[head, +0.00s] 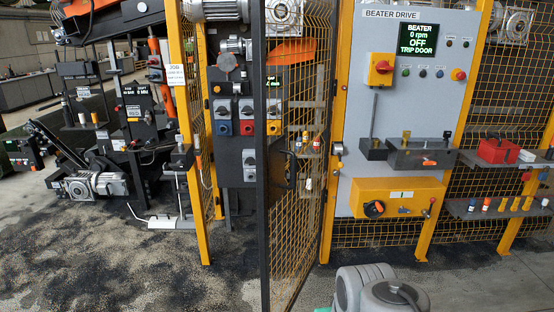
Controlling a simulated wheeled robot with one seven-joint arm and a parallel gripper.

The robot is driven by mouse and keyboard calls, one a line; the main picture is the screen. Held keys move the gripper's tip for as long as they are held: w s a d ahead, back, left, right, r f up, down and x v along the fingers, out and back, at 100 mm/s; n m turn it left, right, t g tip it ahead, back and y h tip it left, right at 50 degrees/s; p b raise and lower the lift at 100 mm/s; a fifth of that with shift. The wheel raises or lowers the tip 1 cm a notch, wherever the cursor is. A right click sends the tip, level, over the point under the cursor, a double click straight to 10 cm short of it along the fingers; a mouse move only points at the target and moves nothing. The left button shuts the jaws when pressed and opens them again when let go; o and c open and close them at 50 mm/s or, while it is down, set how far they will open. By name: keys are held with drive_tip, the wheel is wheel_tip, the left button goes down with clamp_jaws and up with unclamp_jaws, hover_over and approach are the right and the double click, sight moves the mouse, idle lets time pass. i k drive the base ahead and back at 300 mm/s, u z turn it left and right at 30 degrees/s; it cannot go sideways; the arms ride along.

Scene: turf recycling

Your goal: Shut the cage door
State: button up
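The cage door (283,225) is a yellow mesh panel with a black upright edge. It stands open, swung out towards me from the cage front, with its black edge nearest me. A black pull handle (291,169) sits close to that edge. The door's far side meets the line of the right yellow post (334,110). A small grey fitting (337,149) is on that post. My gripper is not in view; only a grey rounded part of my arm shows at the bottom.
A grey panel (397,130) right of the door has a screen (418,38) reading "BEATER 0 rpm OFF TRIP DOOR". Shelves (500,208) with small items stand at the right. A control column (236,130) is behind the doorway. Granule-strewn floor (150,270) at the left is clear.

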sight(270, 158)
drive_tip(key=u, duration=0.5)
drive_tip(key=i, duration=0.8)
drive_tip(key=u, duration=0.55)
